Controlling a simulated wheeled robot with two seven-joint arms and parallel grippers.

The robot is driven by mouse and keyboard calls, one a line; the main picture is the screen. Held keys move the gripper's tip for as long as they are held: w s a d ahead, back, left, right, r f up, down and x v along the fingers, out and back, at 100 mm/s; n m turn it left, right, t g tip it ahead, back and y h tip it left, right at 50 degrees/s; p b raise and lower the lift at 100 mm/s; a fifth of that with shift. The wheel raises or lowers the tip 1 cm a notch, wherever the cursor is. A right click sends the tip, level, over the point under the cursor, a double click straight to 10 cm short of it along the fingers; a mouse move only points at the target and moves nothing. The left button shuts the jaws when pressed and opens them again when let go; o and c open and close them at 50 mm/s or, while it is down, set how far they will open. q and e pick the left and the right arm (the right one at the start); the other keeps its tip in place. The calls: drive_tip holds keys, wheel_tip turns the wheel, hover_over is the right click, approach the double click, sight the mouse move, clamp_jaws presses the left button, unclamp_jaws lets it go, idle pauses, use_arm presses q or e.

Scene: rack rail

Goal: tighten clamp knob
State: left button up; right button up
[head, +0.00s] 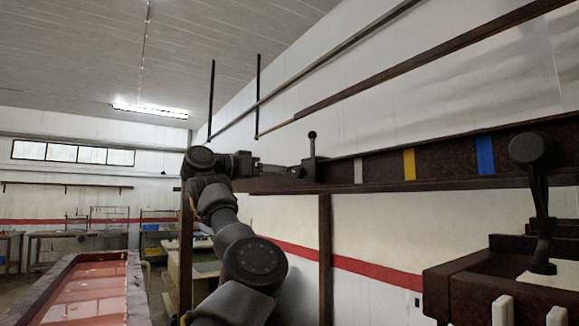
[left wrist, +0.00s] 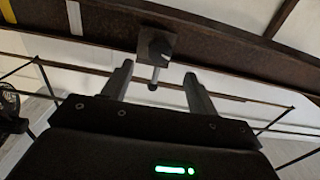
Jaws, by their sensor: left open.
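A small dark clamp (head: 311,170) sits on the brown rail (head: 385,170), with a thin upright stem and a round knob (head: 312,135) on top. In the left wrist view the clamp block (left wrist: 156,43) shows on the rail (left wrist: 225,47), and its stem with the knob end (left wrist: 153,86) points towards my gripper. My left gripper (head: 281,169) is just left of the clamp in the head view. In the left wrist view its two fingers (left wrist: 157,80) are apart, one on each side of the stem, with gaps visible. Contact does not show. My right gripper is not clearly in view.
White, yellow (head: 409,164) and blue (head: 485,154) bands mark the rail right of the clamp.

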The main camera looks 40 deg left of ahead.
sight(296, 172)
use_arm(q)
drive_tip(key=p+x, duration=0.3)
drive_tip(key=x, duration=0.2)
drive_tip(key=shift+w+d+r, duration=0.15)
drive_tip(key=shift+w, duration=0.2)
drive_tip(key=shift+w+d, duration=0.15)
drive_tip(key=shift+w, duration=0.3)
